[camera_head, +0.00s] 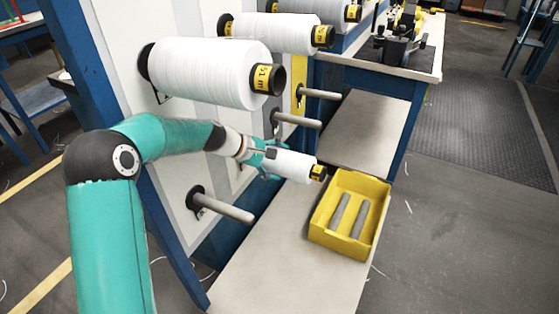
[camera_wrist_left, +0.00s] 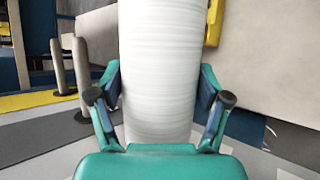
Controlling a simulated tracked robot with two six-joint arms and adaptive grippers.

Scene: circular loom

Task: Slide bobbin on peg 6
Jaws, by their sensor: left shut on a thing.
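My left gripper (camera_head: 274,160) is shut on a small white bobbin (camera_head: 294,166) with a dark and yellow end. The bobbin lies almost level and points right, above the grey shelf and just left of the yellow crate. In the left wrist view the bobbin (camera_wrist_left: 160,65) stands between both fingers (camera_wrist_left: 160,98). Three empty grey pegs show on the white panel: a near one (camera_head: 225,206), a middle one (camera_head: 299,120) and a far one (camera_head: 320,94). I cannot tell which is peg 6. The bobbin is apart from these pegs. My right gripper is not in view.
A yellow crate (camera_head: 322,229) with two grey tubes (camera_head: 350,212) stands on the shelf (camera_head: 262,270). Large white bobbins (camera_head: 205,72) fill the upper row above the pegs. A blue post (camera_head: 88,70) stands at left.

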